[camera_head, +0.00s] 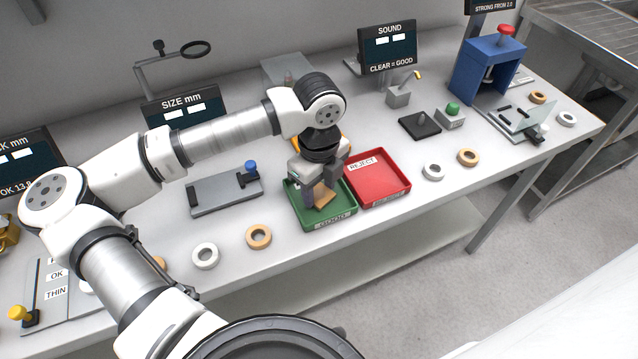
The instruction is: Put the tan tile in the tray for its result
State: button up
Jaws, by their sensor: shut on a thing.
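My gripper (321,192) points down over the green tray (335,222), which is marked GOOD on its front wall. It is shut on the tan tile (324,195), which shows between and below the fingers, tilted, inside the tray's outline. I cannot tell whether the tile touches the tray floor. The red tray (394,187), with a REJECT label, stands right beside the green one and looks empty. Part of the green tray is hidden behind the gripper.
White and tan rings, such as one tan ring (258,236) and one white ring (433,172), lie along the front edge. A grey gauge (225,193) stands left of the trays. The SOUND display (387,48) and a blue press (487,68) stand behind and right.

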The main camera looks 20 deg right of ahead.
aim_at(319, 194)
jog(key=shift+f+b, duration=0.25)
jog(key=shift+b, duration=0.1)
jog(key=o, duration=1)
jog(key=shift+r, duration=0.1)
jog(key=shift+r+p, duration=0.25)
jog(key=shift+p, duration=0.15)
notch_tip(319, 194, up, 12)
jog(key=shift+f+b, duration=0.1)
jog(key=shift+b, duration=0.95)
